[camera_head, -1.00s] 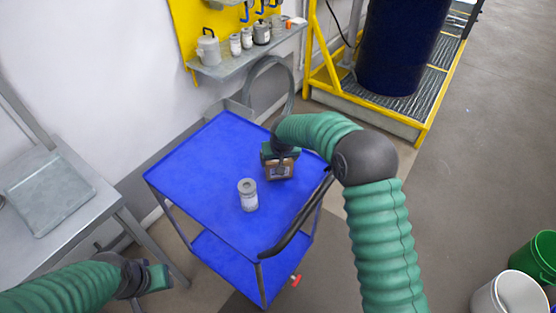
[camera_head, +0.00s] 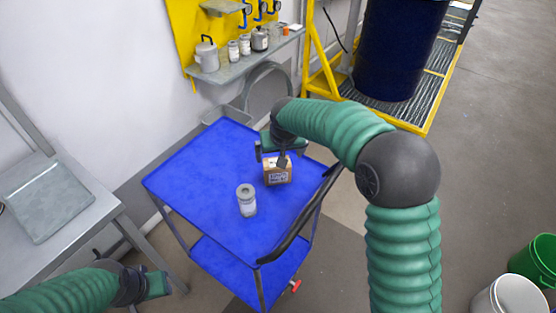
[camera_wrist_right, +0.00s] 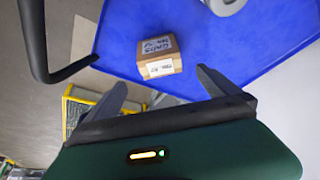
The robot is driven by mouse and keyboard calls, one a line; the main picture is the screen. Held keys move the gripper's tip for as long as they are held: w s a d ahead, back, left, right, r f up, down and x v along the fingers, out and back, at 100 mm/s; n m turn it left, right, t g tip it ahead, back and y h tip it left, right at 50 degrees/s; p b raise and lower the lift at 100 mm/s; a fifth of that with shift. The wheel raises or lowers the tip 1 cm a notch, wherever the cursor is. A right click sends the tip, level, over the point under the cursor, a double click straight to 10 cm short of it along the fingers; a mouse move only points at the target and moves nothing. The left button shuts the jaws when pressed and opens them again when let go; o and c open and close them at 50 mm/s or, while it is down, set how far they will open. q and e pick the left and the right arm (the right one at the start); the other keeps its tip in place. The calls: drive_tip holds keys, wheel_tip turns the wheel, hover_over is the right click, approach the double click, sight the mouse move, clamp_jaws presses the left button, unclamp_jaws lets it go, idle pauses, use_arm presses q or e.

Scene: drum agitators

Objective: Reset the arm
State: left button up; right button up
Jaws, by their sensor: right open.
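My right arm reaches over the blue cart (camera_head: 190,175). My right gripper (camera_head: 270,158) is open and empty, just above and behind a small brown cardboard box (camera_head: 278,176) with a white label. In the right wrist view the box (camera_wrist_right: 160,57) sits on the blue top beyond the two spread fingers (camera_wrist_right: 158,90), apart from them. My left gripper (camera_head: 157,284) is low at the left, beside the cart and away from objects; its fingers are not clear enough to judge.
A pale lidded jar (camera_head: 246,200) stands on the cart near the box. The cart's black handle (camera_head: 300,220) runs along its right side. A grey table (camera_head: 60,210) is at the left. A wall shelf (camera_head: 245,65) holds several containers. A dark blue drum (camera_head: 395,50) stands at the back.

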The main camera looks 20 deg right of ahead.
drive_tip(key=shift+s+r, duration=0.2)
drive_tip(key=shift+r, duration=0.3)
